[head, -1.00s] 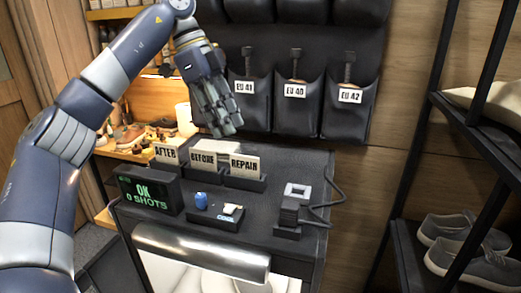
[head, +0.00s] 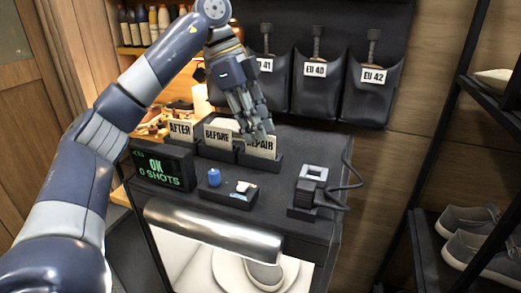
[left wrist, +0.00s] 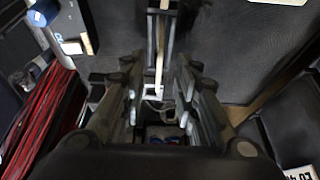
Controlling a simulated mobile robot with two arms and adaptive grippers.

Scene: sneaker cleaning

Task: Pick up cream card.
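Three cream cards stand upright in black holders on the dark cart top: AFTER (head: 180,129), BEFORE (head: 217,135) and REPAIR (head: 262,149). My left gripper (head: 262,136) points down over the REPAIR card, and its fingers hide part of that card's top edge. In the left wrist view, the fingers of my left gripper (left wrist: 155,95) are apart. A thin cream card edge (left wrist: 160,65) runs between them, with no clear contact. My right gripper is not in view.
A display reading OK 0 SHOTS (head: 163,168) stands at the cart's left. In front of the holders, a black tray (head: 225,200) sits by a blue object (head: 214,177). A dark device with a cable (head: 310,195) is at right. Hanging pockets (head: 316,85) are behind.

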